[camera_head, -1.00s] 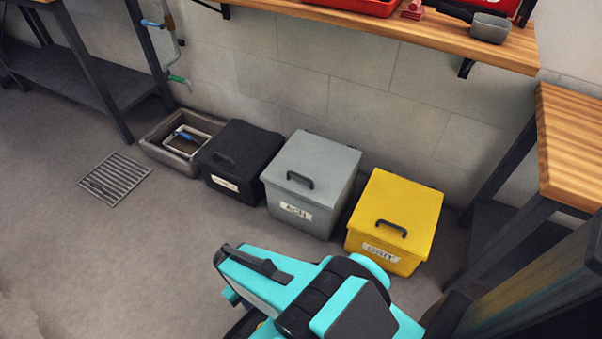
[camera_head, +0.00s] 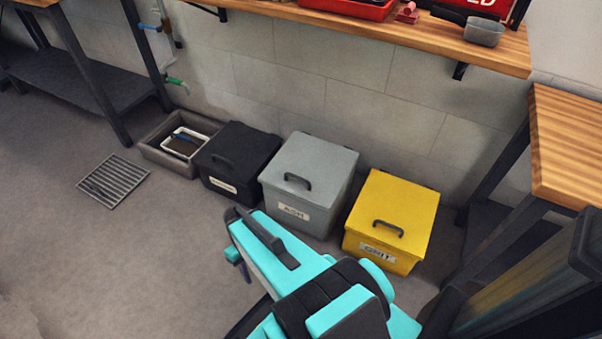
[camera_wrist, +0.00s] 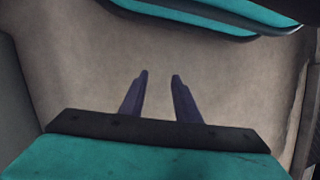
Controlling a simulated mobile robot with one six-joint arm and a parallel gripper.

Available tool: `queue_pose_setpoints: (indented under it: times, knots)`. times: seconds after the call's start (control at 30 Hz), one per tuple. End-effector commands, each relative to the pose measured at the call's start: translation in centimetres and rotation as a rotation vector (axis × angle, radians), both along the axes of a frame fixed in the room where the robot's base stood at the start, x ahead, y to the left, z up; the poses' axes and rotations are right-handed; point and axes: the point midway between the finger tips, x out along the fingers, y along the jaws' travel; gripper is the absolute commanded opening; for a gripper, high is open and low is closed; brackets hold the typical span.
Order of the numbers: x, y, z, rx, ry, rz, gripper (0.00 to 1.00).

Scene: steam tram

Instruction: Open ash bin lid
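The ash bin (camera_head: 307,185) is a grey box with a white "ASH" label on its front. Its grey lid (camera_head: 309,165) is shut, with a dark handle (camera_head: 297,182) near the front edge. It stands on the floor between a black bin and a yellow bin. My arm is in front of the bins in the head view, and my fingertips are not clearly seen there. In the wrist view my gripper (camera_wrist: 160,75) is open, its two dark fingers apart with nothing between them. Only bare floor shows beyond the fingers, and the ash bin is not in that view.
The yellow grit bin (camera_head: 391,220) stands right of the ash bin and the black bin (camera_head: 237,163) left. A grey trough (camera_head: 162,157) is further left, near a floor grate (camera_head: 113,182). A wooden shelf (camera_head: 440,37) juts from the wall above.

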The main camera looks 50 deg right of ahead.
Motion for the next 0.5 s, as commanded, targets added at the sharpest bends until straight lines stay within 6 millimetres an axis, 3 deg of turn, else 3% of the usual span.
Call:
queue_pose_setpoints:
  times: [0.2,0.5]
  knots:
    - [3.3,-4.7,4.0,0.069,-0.085,-0.012,0.29]
    - [6.1,-12.1,9.7,0.136,-0.219,-0.009,0.29]
